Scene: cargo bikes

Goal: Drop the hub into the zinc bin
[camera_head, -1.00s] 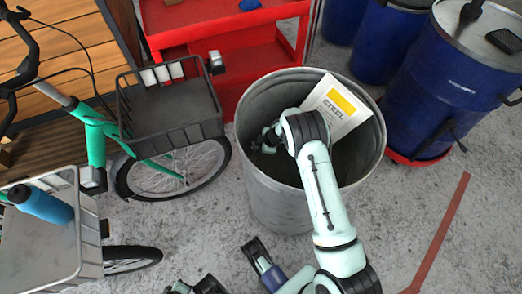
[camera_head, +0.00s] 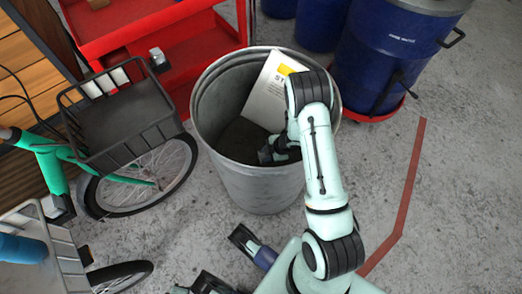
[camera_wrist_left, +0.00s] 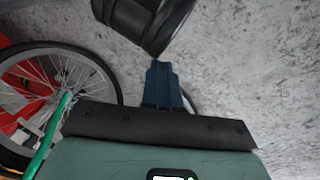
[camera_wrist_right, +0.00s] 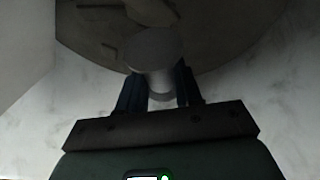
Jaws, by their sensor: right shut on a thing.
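The zinc bin (camera_head: 262,190) is a round grey metal bin in the middle of the head view, open at the top. My right arm reaches over its right rim, and my right gripper (camera_head: 272,153) is down inside the mouth, partly hidden by the arm. In the right wrist view the right gripper (camera_wrist_right: 157,88) is shut on the hub (camera_wrist_right: 155,52), a grey flanged round part, with the dark bin floor beyond. The hub cannot be made out in the head view. In the left wrist view my left gripper (camera_wrist_left: 162,85) is shut and empty.
A white card with a yellow patch (camera_head: 268,92) leans inside the bin. A red cart (camera_head: 150,30) and blue drums (camera_head: 385,50) stand behind. A green bike with a black basket (camera_head: 120,115) is at the left.

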